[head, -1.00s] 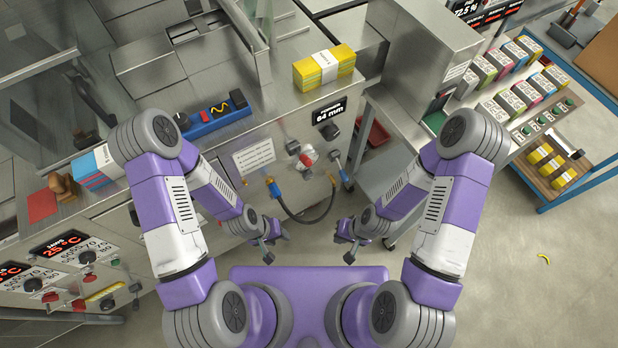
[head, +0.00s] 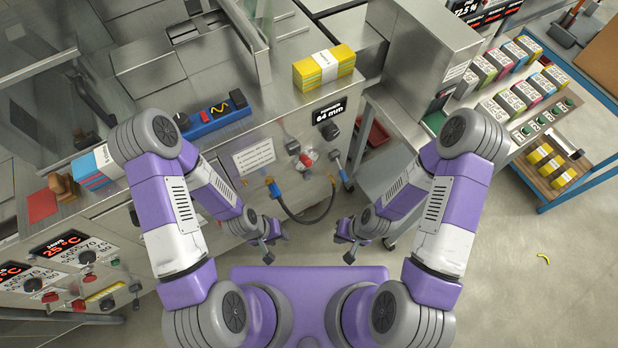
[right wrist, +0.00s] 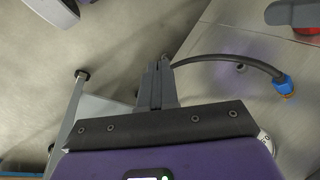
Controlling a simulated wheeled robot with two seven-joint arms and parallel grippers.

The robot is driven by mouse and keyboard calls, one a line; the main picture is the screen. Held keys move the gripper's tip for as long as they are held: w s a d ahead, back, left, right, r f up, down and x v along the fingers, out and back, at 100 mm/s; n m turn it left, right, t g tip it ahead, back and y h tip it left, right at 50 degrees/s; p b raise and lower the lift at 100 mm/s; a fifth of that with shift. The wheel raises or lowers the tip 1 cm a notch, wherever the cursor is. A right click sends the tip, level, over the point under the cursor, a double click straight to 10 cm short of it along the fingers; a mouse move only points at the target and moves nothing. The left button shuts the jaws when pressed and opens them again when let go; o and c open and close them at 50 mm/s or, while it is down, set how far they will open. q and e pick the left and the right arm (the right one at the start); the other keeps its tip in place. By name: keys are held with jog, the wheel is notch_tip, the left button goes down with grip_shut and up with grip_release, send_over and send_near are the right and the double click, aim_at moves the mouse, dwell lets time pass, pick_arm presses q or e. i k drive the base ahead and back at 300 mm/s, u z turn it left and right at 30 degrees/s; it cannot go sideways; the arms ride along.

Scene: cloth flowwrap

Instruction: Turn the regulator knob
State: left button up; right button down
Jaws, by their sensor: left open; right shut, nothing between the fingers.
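Another black knob (head: 331,131) is below the "64 mm" display (head: 328,112). I cannot tell which of these is the regulator knob. My left gripper (head: 268,255) is open and empty, below the panel in the picture and clear of it. My right gripper (head: 348,254) is shut and empty, also apart from the panel. Its closed fingers show in the right wrist view (right wrist: 158,82), with a red part (right wrist: 293,14) at the upper right.
A dark hose (head: 312,218) loops out below the panel; in the right wrist view it ends at a blue fitting (right wrist: 283,84). A lever (head: 337,165) hangs right of the red fitting. A grey cart (head: 388,175) stands right of the panel. The floor (head: 500,290) at lower right is mostly clear.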

aim_at(308, 175)
jog(key=k, duration=1.3)
jog(key=u, duration=0.5)
jog(key=i, duration=0.75)
jog(key=z, duration=0.15)
